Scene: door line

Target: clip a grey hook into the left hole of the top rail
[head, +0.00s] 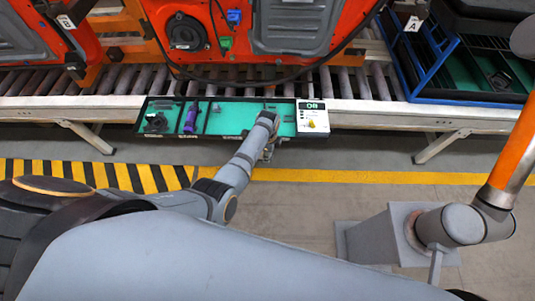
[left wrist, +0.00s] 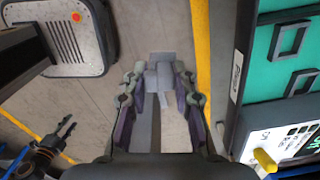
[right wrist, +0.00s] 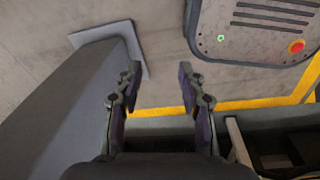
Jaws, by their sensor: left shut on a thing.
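My left gripper (left wrist: 158,95) is shut on a grey hook (left wrist: 160,72) in the left wrist view. The hook shows between and beyond the fingertips, over the floor beside the tray. In the head view my left arm reaches to the front of the shallow teal tray (head: 235,120), and its gripper (head: 268,152) is small and partly hidden by the wrist. My right gripper (right wrist: 158,72) is open and empty in the right wrist view, above the floor beside a grey column. The top rail and its left hole cannot be clearly made out.
The tray holds a black part (head: 155,122), a purple tool (head: 190,118) and small grey pieces. A white device (head: 312,119) with a yellow knob sits at its right end. Behind are a roller conveyor (head: 350,83) and orange door panels (head: 210,30). A blue-framed bin (head: 470,70) stands right.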

